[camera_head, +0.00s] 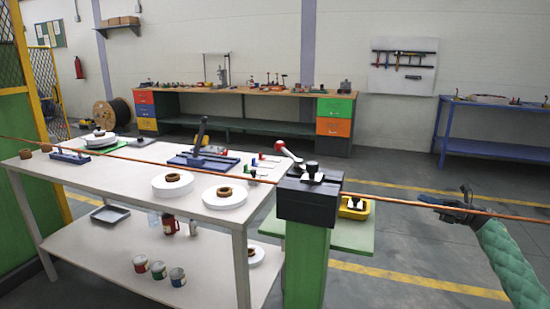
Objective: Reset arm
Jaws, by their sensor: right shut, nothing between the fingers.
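My right gripper (434,203) is at the right of the head view, on my green-sleeved arm that comes in from the lower right. It is dark, points left, and is shut with nothing held. It overlaps the copper-coloured wire (385,200) in the picture; I cannot tell whether they touch. The wire runs across the whole view and passes through the dark block (310,202) on the green post (306,262). My left gripper is not in view.
A white table (130,178) on the left carries white spools, a blue fixture (205,158) and small tools, with cans on its lower shelf. A green side shelf (345,238) holds a yellow tray (354,207). Open floor lies around my right arm, before a blue bench (490,148).

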